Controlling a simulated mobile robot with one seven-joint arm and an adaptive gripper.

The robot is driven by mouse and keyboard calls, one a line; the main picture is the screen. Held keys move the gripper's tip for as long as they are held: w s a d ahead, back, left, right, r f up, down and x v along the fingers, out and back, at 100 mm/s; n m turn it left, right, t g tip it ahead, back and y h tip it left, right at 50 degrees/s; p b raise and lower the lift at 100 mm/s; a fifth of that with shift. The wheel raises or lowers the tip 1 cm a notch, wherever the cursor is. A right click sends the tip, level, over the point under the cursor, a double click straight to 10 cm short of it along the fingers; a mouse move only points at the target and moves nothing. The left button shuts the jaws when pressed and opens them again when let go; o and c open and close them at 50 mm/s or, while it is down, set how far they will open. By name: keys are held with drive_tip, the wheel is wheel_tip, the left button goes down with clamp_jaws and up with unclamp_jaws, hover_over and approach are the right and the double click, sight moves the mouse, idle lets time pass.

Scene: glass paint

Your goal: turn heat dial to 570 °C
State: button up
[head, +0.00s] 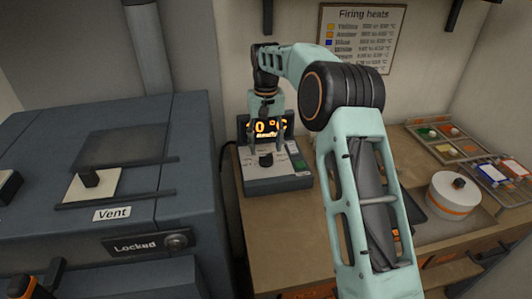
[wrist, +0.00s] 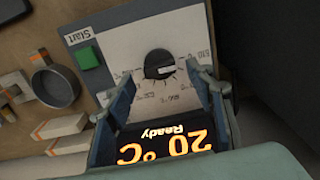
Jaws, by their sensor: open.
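The heat dial, a round black knob (wrist: 158,65) with a pale pointer mark, sits on the grey controller's panel (wrist: 120,50), ringed by temperature marks. It also shows in the head view as a dark knob (head: 266,160) on the controller box (head: 278,183). The display (wrist: 170,140) reads "20 °C" and "Ready", upside down in the wrist view. My gripper (wrist: 162,92) is open, its two fingers apart over the panel near the dial, with nothing between them. In the head view my gripper (head: 266,152) hangs above the controller, and its arm hides part of the display.
A green Start button (wrist: 88,58) sits on the panel. A dark kiln (head: 110,180) marked Vent and Locked stands left. A Firing heats chart (head: 362,36) hangs behind. A white round pot (head: 455,197) and a sample tray (head: 445,139) lie right.

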sight(266, 155)
drive_tip(key=shift+f, duration=1.65)
drive_tip(key=c, duration=1.2)
drive_tip(key=shift+o, duration=0.2)
drive_tip(key=shift+m, duration=0.3)
drive_tip(key=m+p, duration=0.1)
drive_tip(key=m, duration=0.4)
drive_tip(key=shift+r+m+p, duration=0.1)
drive_tip(key=shift+m+p, duration=0.2)
drive_tip(key=shift+p, duration=0.05)
drive_tip(key=m+p, duration=0.1)
drive_tip(key=m, duration=0.4)
drive_tip(key=shift+m, duration=0.4)
